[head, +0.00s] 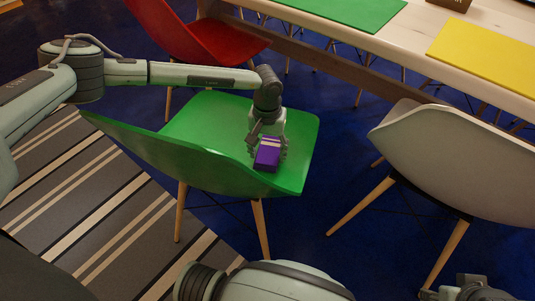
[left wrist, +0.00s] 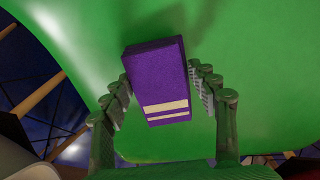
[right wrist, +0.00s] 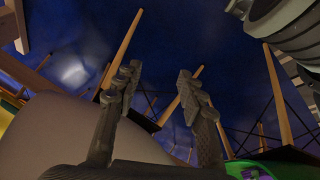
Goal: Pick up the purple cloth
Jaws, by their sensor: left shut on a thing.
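The purple cloth (head: 267,156) is a folded block with pale stripes, at the seat of the green chair (head: 210,125) in the head view. My left gripper (head: 268,148) reaches down over the seat and is shut on the cloth. In the left wrist view the cloth (left wrist: 158,85) sits between the two fingers (left wrist: 160,92), striped end toward the palm. I cannot tell whether the cloth still touches the seat. My right gripper (right wrist: 158,82) is open and empty in the right wrist view; part of its arm shows at the lower right of the head view.
A red chair (head: 205,40) stands behind, and a white chair (head: 460,150) stands to the right. A wooden table (head: 415,35) with a green mat (head: 345,8) and a yellow mat (head: 490,55) runs along the back. A striped rug (head: 75,190) lies at left.

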